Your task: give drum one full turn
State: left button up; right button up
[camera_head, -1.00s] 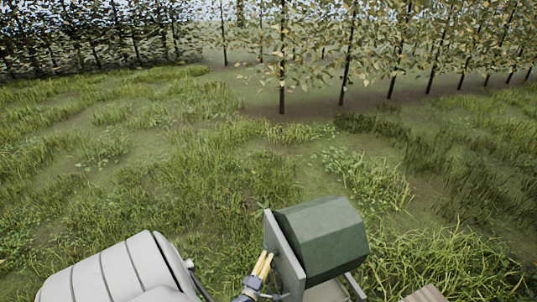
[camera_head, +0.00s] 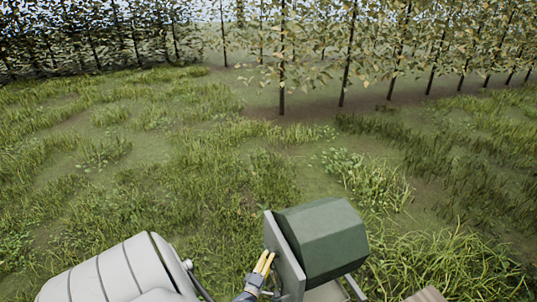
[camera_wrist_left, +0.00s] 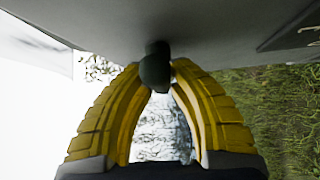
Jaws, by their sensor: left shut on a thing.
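The dark green many-sided drum (camera_head: 322,243) sits beside a grey upright plate (camera_head: 283,255) at the bottom centre of the head view. My left gripper (camera_head: 264,262), with yellow fingers, is at the left side of that plate. In the left wrist view my left gripper (camera_wrist_left: 156,80) is shut on a small dark knob (camera_wrist_left: 155,68), close against a grey surface (camera_wrist_left: 150,22). The crank that may carry the knob cannot be made out. My right gripper is not in view.
My pale grey arm (camera_head: 115,272) fills the lower left. A wooden piece (camera_head: 427,294) shows at the bottom right. Grass (camera_head: 180,170) surrounds the stand, and rows of trees (camera_head: 345,50) stand far back.

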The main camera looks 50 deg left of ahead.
pick_arm(q)
jog(key=shift+a+f+m+t, duration=0.1)
jog(key=shift+m+t, duration=0.2)
grip_shut()
jog(key=shift+m+t, duration=0.3)
dwell(0.3)
jog(key=o, duration=0.9)
grip_release()
jog(key=shift+s, duration=0.1)
jog(key=v, duration=1.2)
